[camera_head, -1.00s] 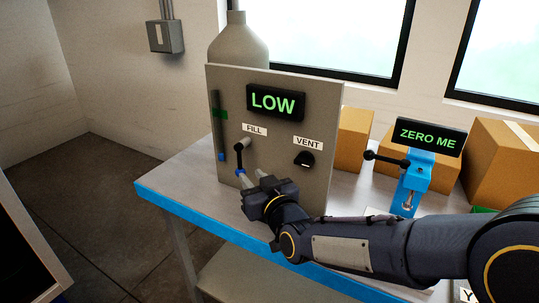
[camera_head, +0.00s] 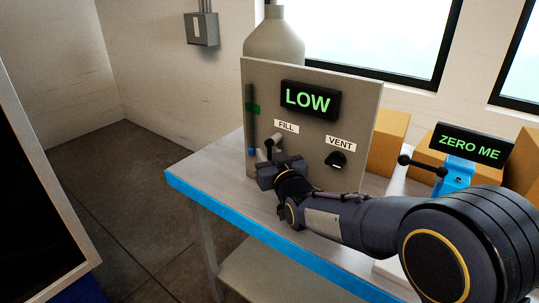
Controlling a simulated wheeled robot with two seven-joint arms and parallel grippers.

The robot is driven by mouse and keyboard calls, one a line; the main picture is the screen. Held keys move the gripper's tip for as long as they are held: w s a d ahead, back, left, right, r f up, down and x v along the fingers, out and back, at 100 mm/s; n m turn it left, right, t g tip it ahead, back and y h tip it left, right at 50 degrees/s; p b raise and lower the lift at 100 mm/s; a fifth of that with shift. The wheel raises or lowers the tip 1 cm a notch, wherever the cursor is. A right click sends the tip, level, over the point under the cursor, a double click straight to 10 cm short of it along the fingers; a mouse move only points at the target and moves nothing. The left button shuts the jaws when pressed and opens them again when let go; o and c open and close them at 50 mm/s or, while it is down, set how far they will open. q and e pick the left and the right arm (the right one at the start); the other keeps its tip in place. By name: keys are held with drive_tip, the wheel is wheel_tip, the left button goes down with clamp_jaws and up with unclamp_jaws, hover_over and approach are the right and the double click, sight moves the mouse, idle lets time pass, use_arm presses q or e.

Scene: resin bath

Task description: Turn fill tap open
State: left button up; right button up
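The fill tap (camera_head: 276,142) is on the grey panel (camera_head: 352,108) under the FILL label (camera_head: 286,126). Its grey hub and part of a dark lever show. The lever's lower end is hidden by my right gripper (camera_head: 263,156). That gripper is right at the lever, with its fingers towards the panel. Whether the fingers touch or grip the lever cannot be made out. The display (camera_head: 309,101) reads LOW, and the level gauge (camera_head: 250,118) shows a green band with a blue marker low down. My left gripper is not in view.
The vent knob (camera_head: 338,161) is right of the fill tap, above my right forearm. A blue stand with a ZERO ME display (camera_head: 471,146) and cardboard boxes (camera_head: 389,142) are at the right. The blue-edged table (camera_head: 212,162) has bare top left of the panel.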

clamp_jaws()
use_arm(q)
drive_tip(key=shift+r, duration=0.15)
